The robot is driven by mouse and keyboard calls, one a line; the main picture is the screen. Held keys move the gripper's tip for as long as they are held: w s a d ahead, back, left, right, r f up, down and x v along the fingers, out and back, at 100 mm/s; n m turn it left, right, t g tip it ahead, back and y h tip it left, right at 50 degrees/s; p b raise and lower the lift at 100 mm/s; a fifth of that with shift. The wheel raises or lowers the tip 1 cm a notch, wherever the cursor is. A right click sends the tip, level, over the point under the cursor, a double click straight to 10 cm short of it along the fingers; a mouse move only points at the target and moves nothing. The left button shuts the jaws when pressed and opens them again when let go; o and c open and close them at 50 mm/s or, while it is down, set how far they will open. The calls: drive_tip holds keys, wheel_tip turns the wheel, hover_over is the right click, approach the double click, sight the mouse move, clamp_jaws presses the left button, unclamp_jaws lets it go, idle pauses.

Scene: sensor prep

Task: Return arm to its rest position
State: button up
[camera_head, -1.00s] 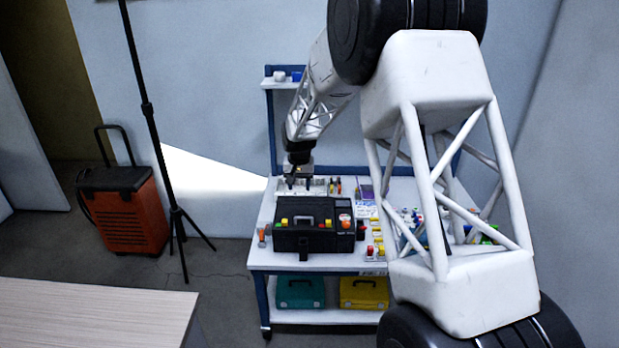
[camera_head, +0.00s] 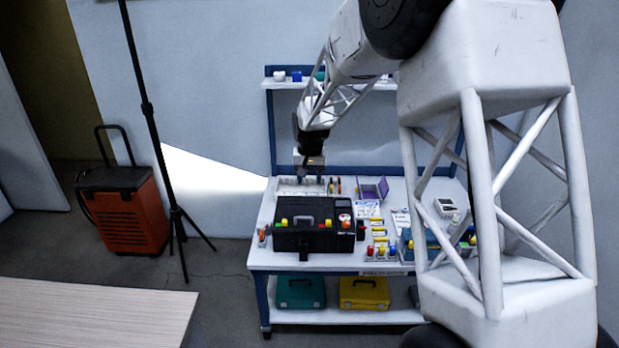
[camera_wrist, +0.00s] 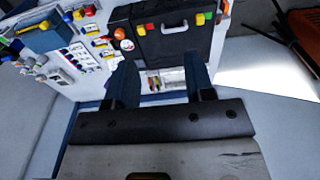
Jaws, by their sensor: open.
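My gripper (camera_head: 312,178) is above the back left part of the white workbench (camera_head: 262,255), behind the black toolbox (camera_head: 290,240). In the wrist view its two dark fingers (camera_wrist: 165,88) stand apart with nothing held between them. The toolbox, with its grey handle and coloured pieces on top, also shows beyond the fingers in the wrist view (camera_wrist: 178,45). My arm reaches in from the upper right of the head view and hides part of the bench's right side.
A purple open box (camera_head: 373,188), small yellow parts and a blue bin (camera_head: 425,243) sit right of the toolbox. A teal case (camera_head: 300,292) and a yellow case (camera_head: 364,293) lie on the lower shelf. A tripod (camera_head: 178,215) and an orange machine (camera_head: 128,215) stand left.

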drive_tip(key=s+d+r, duration=0.4)
drive_tip(key=s+r, duration=0.1)
drive_tip(key=s, duration=0.3)
drive_tip(key=s+d+r, duration=0.4)
drive_tip(key=s+d, duration=0.1)
drive_tip(key=s, duration=0.3)
drive_tip(key=s+d+r, duration=0.4)
drive_tip(key=s+r, duration=0.1)
drive_tip(key=s, duration=0.2)
drive_tip(key=s+d+t, duration=0.1)
drive_tip(key=s+d, duration=0.2)
drive_tip(key=s, duration=1.1)
drive_tip(key=s+d, duration=0.4)
drive_tip(key=s, duration=1)
drive_tip(key=shift+s+d+f+t, duration=0.2)
drive_tip(key=shift+s+f+t, duration=0.15)
drive_tip(key=shift+f+t, duration=0.1)
